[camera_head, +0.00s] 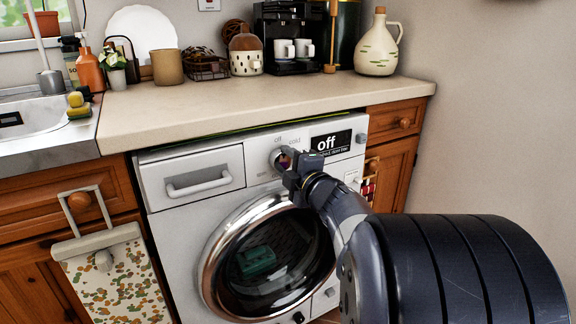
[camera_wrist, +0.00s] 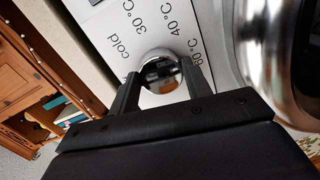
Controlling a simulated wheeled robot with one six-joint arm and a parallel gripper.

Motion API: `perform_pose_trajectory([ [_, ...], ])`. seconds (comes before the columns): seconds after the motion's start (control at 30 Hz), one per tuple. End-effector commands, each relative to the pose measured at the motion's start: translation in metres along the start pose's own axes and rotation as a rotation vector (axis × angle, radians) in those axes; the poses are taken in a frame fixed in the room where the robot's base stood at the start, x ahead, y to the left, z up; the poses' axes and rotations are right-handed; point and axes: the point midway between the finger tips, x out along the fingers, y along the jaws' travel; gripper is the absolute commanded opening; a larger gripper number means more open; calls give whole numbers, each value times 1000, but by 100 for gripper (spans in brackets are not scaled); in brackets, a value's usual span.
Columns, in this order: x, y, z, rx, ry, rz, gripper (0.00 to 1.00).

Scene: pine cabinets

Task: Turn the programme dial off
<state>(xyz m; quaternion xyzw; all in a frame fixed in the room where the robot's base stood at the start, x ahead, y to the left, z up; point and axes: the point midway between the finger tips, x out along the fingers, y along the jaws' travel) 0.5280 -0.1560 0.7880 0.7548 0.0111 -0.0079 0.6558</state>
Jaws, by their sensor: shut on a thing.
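The white washing machine (camera_head: 190,225) stands under the counter. Its programme dial (camera_head: 277,158) is a round shiny knob on the front panel, partly hidden by my gripper (camera_head: 289,166). In the wrist view the dial (camera_wrist: 160,70) sits between the two dark fingers of my gripper (camera_wrist: 157,82), which are closed on its sides. Printed marks around it read cold, 30°C, 40°C and a partly covered one. The black display (camera_head: 331,144) right of the dial reads "off". The dial's pointer is not clear.
The round chrome-rimmed door (camera_head: 270,262) is below the dial, close to my wrist. A drawer (camera_head: 192,178) with a handle is left of it. The counter (camera_head: 230,102) overhangs above, with a coffee machine (camera_head: 288,40) and a jug (camera_head: 377,45) at the back.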

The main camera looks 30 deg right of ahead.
Motion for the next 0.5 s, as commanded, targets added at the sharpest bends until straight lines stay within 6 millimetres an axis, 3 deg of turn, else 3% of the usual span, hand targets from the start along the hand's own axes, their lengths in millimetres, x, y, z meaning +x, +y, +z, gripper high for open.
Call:
perform_pose_trajectory([
  [0.13, 0, 0, 0, -2, 1, -1, 23],
  [0.17, 0, 0, 0, -2, 1, -1, 48],
  [0.4, 0, 0, 0, -1, 1, 0, 67],
  [0.5, 0, 0, 0, 0, 1, 0, 68],
])
